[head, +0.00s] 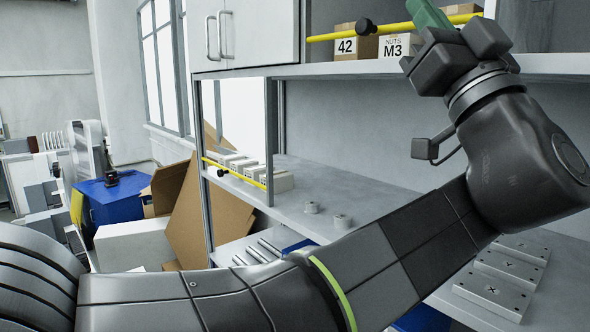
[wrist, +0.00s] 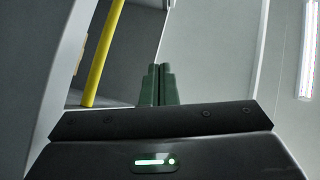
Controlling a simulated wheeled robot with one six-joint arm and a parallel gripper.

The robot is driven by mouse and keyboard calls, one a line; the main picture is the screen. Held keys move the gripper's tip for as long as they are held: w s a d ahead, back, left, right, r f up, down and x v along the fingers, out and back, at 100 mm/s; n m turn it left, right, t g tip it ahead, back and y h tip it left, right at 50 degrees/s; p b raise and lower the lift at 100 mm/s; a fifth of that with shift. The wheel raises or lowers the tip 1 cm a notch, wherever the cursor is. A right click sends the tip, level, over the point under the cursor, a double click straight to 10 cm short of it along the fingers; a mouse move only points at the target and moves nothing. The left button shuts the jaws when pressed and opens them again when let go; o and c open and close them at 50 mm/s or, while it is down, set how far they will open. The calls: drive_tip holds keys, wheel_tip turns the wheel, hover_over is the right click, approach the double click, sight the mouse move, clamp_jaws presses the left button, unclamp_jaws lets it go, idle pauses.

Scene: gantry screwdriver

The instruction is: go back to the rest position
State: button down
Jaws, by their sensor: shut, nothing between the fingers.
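My gripper (head: 428,14) is at the upper right of the head view, at the end of my raised arm. Its green fingers point up and to the left, in front of the upper shelf. In the wrist view the two green fingers (wrist: 158,85) stand side by side and touching, with nothing between them. The gripper is shut and empty.
A shelf unit has an upper shelf (head: 560,64) with boxes marked 42 (head: 346,46) and M3 (head: 397,45) behind a yellow bar (head: 335,36). Metal blocks (head: 495,290) lie at the lower right.

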drive_tip(key=p+x, duration=0.4)
drive_tip(key=x, duration=1)
drive_tip(key=shift+p, duration=0.3)
drive_tip(key=shift+s+d+f, duration=0.1)
drive_tip(key=b+v, duration=0.5)
drive_tip(key=v, duration=0.8)
drive_tip(key=w+a+r+p, duration=0.2)
drive_tip(key=w+r+p, duration=0.2)
drive_tip(key=r+p, duration=0.45)
drive_tip(key=w+a+r+p, duration=0.1)
drive_tip(key=w+r+p, duration=0.35)
drive_tip(key=r, duration=0.65)
drive_tip(key=b+v, duration=0.4)
drive_tip(key=v, duration=0.6)
drive_tip(key=shift+b, duration=0.4)
drive_tip(key=shift+a+r, duration=0.1)
drive_tip(key=shift+a, duration=0.05)
